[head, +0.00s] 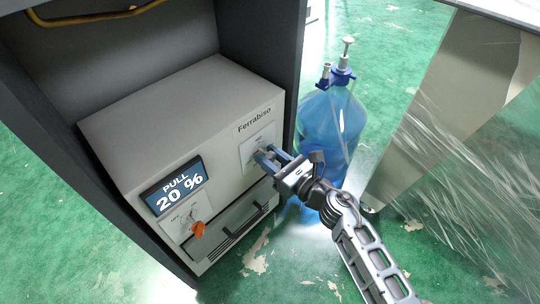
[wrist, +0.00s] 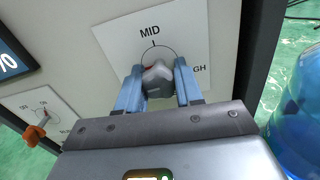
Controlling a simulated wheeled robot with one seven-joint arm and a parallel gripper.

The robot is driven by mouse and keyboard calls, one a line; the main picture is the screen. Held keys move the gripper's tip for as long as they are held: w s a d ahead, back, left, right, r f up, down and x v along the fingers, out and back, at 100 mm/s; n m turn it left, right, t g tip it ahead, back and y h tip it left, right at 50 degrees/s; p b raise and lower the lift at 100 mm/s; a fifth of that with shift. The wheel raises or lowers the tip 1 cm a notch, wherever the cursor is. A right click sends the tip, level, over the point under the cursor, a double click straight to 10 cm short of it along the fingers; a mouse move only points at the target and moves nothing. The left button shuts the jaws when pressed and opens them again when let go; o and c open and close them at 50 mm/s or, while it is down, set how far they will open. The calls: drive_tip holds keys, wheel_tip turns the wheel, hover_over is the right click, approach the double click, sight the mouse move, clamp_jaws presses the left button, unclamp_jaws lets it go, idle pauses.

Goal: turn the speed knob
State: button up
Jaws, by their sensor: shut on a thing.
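The speed knob (wrist: 157,80) is a grey knob on a white plate marked "MID" above it and "GH" at its right, on the front of the Ferrabiso machine (head: 165,108). My gripper (wrist: 159,88) has its two blue fingers on either side of the knob and is shut on it. A small red part shows at the knob's upper left. In the head view my gripper (head: 270,158) reaches the upper right of the machine's front and hides most of the knob. The display (head: 177,186) reads "PULL 20 %".
An orange-red switch (head: 198,228) sits on a plate at the machine's lower left. A drawer-like panel with a dark handle is below. Dark cabinet walls (head: 298,70) enclose the machine. A blue water bottle (head: 332,125) stands at the right, close to my arm, near a plastic-wrapped object.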

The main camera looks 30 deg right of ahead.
drive_tip(key=m+p, duration=0.3)
drive_tip(key=m, duration=0.2)
drive_tip(key=shift+r+m, duration=0.1)
drive_tip(key=shift+m, duration=0.3)
drive_tip(key=m+p, duration=0.3)
drive_tip(key=m, duration=0.2)
drive_tip(key=shift+a+m, duration=0.1)
drive_tip(key=shift+m, duration=0.2)
drive_tip(key=m+p, duration=0.3)
drive_tip(key=m, duration=0.2)
drive_tip(key=m+p, duration=0.2)
drive_tip(key=m, duration=0.3)
drive_tip(key=shift+m, duration=0.4)
drive_tip(key=m+p, duration=0.2)
drive_tip(key=m, duration=0.3)
drive_tip(key=m+p, duration=0.2)
drive_tip(key=m, duration=0.3)
drive_tip(key=shift+r+m, duration=0.1)
drive_tip(key=shift+m, duration=0.3)
drive_tip(key=m+p, duration=0.1)
drive_tip(key=m, duration=0.4)
drive_tip(key=shift+m, duration=0.3)
drive_tip(key=shift+m+p, duration=0.65)
drive_tip(key=shift+m, duration=1.55)
